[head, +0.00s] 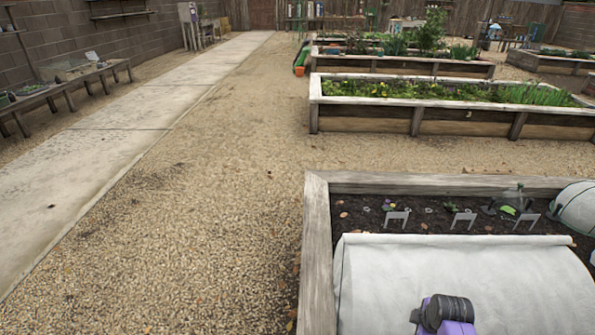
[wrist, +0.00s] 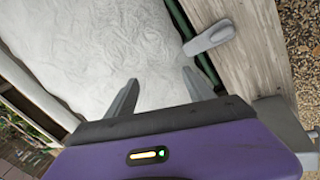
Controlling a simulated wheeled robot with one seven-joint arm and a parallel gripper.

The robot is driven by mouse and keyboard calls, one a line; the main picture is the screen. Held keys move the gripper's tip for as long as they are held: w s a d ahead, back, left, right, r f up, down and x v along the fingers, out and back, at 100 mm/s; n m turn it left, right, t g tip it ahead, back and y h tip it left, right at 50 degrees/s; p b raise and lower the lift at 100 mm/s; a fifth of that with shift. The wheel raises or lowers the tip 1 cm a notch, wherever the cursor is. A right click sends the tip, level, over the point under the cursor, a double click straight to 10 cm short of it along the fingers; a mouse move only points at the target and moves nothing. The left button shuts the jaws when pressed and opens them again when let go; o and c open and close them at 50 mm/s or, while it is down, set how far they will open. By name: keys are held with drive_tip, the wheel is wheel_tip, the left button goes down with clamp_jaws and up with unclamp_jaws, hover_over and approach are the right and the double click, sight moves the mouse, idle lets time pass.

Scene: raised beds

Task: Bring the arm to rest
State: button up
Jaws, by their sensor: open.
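My gripper (wrist: 160,90) is open in the wrist view, with its two grey fingers apart and nothing between them. It is over the white cover (wrist: 85,45), and I cannot tell how far above it the fingertips are. In the head view a purple and black part of my arm shows at the bottom right, in front of the white cover (head: 460,270); the fingers are not visible there. A pale grey clip-like piece (wrist: 210,37) lies beyond the right finger, at the edge of the cover beside the wooden bed rim (wrist: 245,50), apart from the fingers.
The near raised bed (head: 318,250) has dark soil with small white labels (head: 463,218) and a second rolled cover (head: 577,208) at right. Another planted bed (head: 460,123) stands behind it. Gravel (head: 210,220) and a concrete path (head: 90,150) are clear at left. A low bench (head: 75,88) lines the wall.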

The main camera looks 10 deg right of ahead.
drive_tip(key=s+a+r+m+t+h+p, duration=0.1)
drive_tip(key=s+a+r+m+t, duration=0.35)
drive_tip(key=a+r, duration=0.2)
drive_tip(key=s+a+r+m+t+h, duration=0.1)
drive_tip(key=s+a+r+m+t, duration=0.2)
drive_tip(key=a+r+m+t, duration=0.4)
drive_tip(key=s+a+r+y, duration=0.1)
drive_tip(key=s+a+r, duration=0.2)
drive_tip(key=s+r, duration=0.3)
drive_tip(key=s+a+r+n+y+p, duration=0.1)
drive_tip(key=s+a+r, duration=0.3)
drive_tip(key=s, duration=0.7)
drive_tip(key=s+a+r+y, duration=0.1)
drive_tip(key=s+a+r, duration=0.2)
drive_tip(key=s+r, duration=0.6)
drive_tip(key=shift+a+y, duration=0.35)
drive_tip(key=shift+y, duration=0.05)
drive_tip(key=shift+s+g, duration=0.1)
drive_tip(key=shift+g, duration=0.15)
drive_tip(key=shift+c, duration=0.4)
